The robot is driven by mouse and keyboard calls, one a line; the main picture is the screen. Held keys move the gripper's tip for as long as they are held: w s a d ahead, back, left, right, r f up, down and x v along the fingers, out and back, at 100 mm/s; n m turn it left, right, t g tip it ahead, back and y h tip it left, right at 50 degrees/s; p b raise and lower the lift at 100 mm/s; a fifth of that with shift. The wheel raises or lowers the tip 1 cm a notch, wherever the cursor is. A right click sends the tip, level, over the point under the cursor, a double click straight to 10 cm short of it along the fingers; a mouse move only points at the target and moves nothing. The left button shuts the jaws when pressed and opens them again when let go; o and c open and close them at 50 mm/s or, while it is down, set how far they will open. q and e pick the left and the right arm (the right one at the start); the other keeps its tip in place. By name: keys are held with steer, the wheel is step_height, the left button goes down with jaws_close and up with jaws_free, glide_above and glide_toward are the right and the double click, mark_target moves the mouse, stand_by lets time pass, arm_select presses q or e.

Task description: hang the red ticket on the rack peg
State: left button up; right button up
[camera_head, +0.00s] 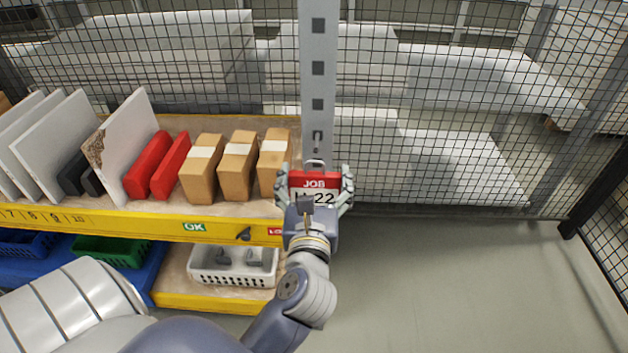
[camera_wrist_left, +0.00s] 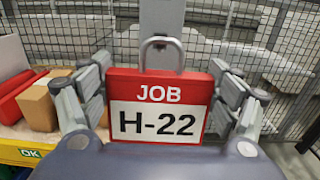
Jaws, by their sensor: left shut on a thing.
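The red ticket (camera_head: 314,181), marked JOB H-22, has a metal loop at its top. It is held upright in front of the grey rack post (camera_head: 318,60). My left gripper (camera_head: 314,190) is shut on the ticket, with one finger at each side edge. In the left wrist view the ticket (camera_wrist_left: 159,108) faces me between the fingers of the gripper (camera_wrist_left: 160,105), and its loop (camera_wrist_left: 161,50) stands up before the post (camera_wrist_left: 166,18). A small dark hook-shaped peg (camera_head: 317,136) shows on the post just above the loop. I cannot tell whether loop and peg touch. My right gripper is out of view.
Left of the post, a yellow-edged shelf (camera_head: 130,225) bears white panels (camera_head: 60,145), red blocks (camera_head: 150,165) and several cardboard boxes (camera_head: 238,165). A white basket (camera_head: 232,279) sits below. Wire mesh (camera_head: 450,110) stands behind. The floor (camera_head: 450,285) at right is clear.

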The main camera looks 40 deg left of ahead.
arm_select(q)
steer(key=shift+f+x, duration=0.25)
steer(key=shift+x, duration=1.2)
steer(key=shift+f+x, duration=0.2)
steer(key=shift+x, duration=1.3)
steer(key=shift+f+x, duration=0.25)
steer(key=shift+x, duration=1.2)
steer(key=o, duration=0.7)
steer(key=shift+s, duration=0.15)
